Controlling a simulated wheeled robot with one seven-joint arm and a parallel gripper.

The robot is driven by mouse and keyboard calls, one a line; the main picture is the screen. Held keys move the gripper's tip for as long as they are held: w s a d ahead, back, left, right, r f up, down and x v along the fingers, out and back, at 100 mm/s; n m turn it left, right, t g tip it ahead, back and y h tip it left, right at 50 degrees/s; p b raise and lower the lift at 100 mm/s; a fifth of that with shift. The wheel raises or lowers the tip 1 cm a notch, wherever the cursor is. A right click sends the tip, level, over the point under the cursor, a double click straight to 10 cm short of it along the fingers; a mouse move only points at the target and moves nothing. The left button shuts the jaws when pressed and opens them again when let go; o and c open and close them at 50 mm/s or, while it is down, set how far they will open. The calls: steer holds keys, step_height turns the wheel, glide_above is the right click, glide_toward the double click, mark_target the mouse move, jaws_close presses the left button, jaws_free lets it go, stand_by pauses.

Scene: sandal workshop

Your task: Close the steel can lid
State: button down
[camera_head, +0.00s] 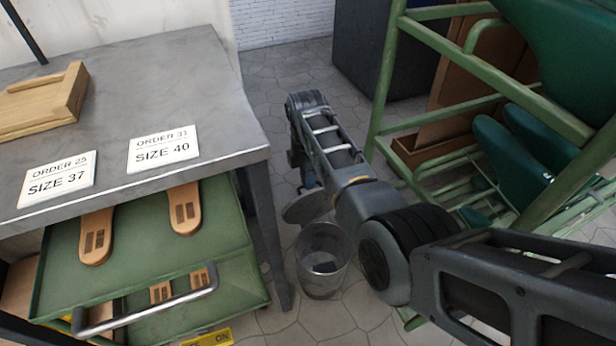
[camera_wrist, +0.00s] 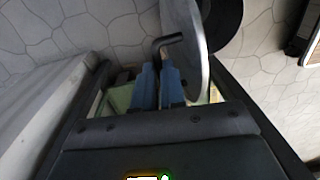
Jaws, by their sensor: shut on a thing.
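The steel can (camera_head: 322,268) stands on the floor beside the table leg, with its mouth open. Its round grey lid (camera_head: 303,208) is tilted up at the can's far rim. In the wrist view the lid (camera_wrist: 187,38) shows nearly edge-on, with the dark can mouth (camera_wrist: 222,22) behind it. A dark bent handle (camera_wrist: 168,40) sticks out from the lid. My gripper (camera_wrist: 158,70), with blue fingers, is shut on this handle. In the head view my gripper (camera_head: 306,184) is mostly hidden behind my arm, just above the lid.
A grey metal table (camera_head: 200,75) with order cards stands left of the can. A green cart (camera_head: 140,250) with sandal soles sits under it. A green rack (camera_head: 440,40) with dark green shapes stands at right. Open tiled floor (camera_head: 290,70) lies beyond my arm.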

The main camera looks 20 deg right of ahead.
steer(key=s+p, duration=0.1)
steer(key=p, duration=0.1)
steer(key=s+t+p, duration=0.1)
steer(key=p, duration=0.1)
steer(key=shift+r, duration=0.35)
steer(key=s+f+t+b, duration=0.2)
steer(key=s+f+t, duration=0.8)
steer(key=s+f, duration=0.4)
steer(key=shift+s+f+t, duration=0.3)
steer(key=shift+s+t, duration=0.1)
steer(key=shift+s, duration=1.2)
steer(key=shift+f, duration=0.1)
steer(key=c, duration=1.5)
jaws_free()
steer(key=shift+w+r+p+v, duration=0.15)
steer(key=shift+p+v, duration=0.5)
steer(key=shift+v, duration=1.3)
steer(key=shift+w+r+p+v, duration=0.15)
steer(key=shift+p+v, duration=0.45)
steer(key=shift+v, duration=1.35)
